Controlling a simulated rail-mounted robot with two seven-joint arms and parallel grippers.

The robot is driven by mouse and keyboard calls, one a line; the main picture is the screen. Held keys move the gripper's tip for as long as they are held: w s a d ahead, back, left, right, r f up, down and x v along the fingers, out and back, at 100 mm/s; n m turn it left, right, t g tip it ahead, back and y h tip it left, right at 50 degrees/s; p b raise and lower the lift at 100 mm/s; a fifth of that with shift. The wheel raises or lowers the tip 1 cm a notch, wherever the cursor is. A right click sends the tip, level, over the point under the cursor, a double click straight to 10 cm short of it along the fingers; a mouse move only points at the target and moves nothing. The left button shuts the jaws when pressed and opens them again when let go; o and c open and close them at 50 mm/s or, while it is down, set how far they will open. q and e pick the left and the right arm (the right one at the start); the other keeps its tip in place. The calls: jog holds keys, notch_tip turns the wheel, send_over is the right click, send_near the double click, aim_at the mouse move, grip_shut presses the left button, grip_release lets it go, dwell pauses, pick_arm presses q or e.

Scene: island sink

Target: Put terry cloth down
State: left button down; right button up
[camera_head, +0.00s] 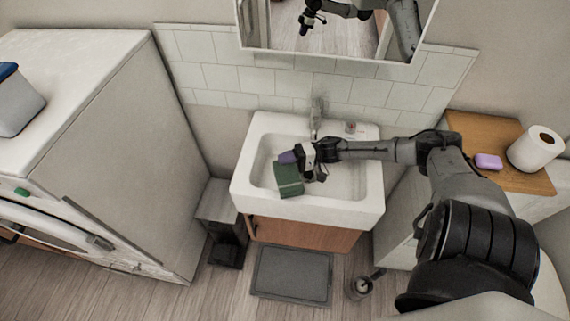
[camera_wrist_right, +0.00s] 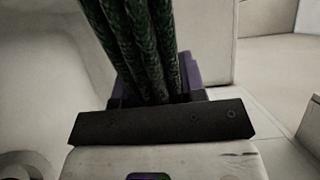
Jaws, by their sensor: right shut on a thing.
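The green terry cloth (camera_head: 288,179) hangs in folds over the white sink basin (camera_head: 345,182) in the head view. My right gripper (camera_head: 294,158) reaches in from the right and is shut on the cloth's upper part. In the right wrist view the dark green folded cloth (camera_wrist_right: 140,45) runs up from between the purple fingers of the right gripper (camera_wrist_right: 160,92). Whether the cloth's lower end touches the basin I cannot tell. My left gripper is not in view.
A faucet (camera_head: 316,118) stands at the sink's back, with a mirror (camera_head: 340,30) above. A wooden shelf (camera_head: 500,150) at right holds a purple soap (camera_head: 488,161) and a paper roll (camera_head: 537,148). A washing machine (camera_head: 85,90) stands left. A grey mat (camera_head: 291,275) lies below.

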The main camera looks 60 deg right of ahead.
jog(key=shift+a, duration=0.1)
jog(key=shift+f, duration=0.1)
jog(key=shift+f, duration=0.5)
jog(key=o, duration=1)
jog(key=shift+r, duration=0.1)
